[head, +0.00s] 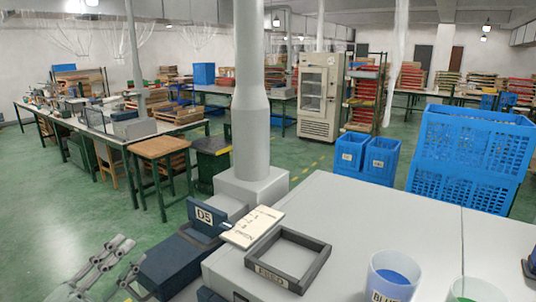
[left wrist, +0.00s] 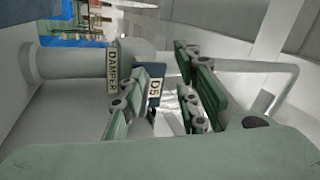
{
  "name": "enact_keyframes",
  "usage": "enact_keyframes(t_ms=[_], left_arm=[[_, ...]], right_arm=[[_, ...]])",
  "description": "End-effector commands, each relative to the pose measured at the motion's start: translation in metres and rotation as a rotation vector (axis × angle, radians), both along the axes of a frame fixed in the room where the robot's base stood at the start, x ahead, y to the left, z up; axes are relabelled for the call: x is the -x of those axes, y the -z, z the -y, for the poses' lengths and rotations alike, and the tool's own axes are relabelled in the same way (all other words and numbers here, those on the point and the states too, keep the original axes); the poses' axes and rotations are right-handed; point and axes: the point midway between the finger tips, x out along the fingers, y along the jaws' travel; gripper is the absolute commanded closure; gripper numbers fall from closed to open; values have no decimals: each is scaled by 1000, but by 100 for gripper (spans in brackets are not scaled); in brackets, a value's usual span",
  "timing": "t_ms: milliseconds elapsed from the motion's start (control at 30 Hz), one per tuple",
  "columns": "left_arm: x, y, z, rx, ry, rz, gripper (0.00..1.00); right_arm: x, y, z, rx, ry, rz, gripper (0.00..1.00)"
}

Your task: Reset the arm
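My left gripper (head: 103,268) is at the bottom left of the head view, over the green floor and left of the table. Its fingers are apart with nothing between them. The left wrist view also shows the two fingers (left wrist: 172,100) spread, with a gap between them. My right gripper is not recognisable in either view. The task names no object.
A white table (head: 400,225) bears a grey square frame (head: 318,252), a cream card (head: 252,226), a blue paint cup (head: 391,278) and a green paint cup (head: 477,291). A blue D5 plate (head: 205,217) stands left. Blue crates (head: 470,150) stand behind.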

Motion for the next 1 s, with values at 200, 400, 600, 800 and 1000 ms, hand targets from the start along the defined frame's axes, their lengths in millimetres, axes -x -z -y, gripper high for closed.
enact_keyframes(t_ms=[200,400,600,800,1000], left_arm=[[-7,49,-25,316,-287,-238,71],[17,131,-33,549,-527,-562,71],[81,221,-8,706,-718,-968,71],[156,277,34,757,-824,-1328,71],[220,299,71,751,-869,-1596,71]], right_arm=[[0,0,0,0,0,0,69],[0,0,0,0,0,0,69],[0,0,0,0,0,0,69],[0,0,0,0,0,0,69],[0,0,0,0,0,0,69]])
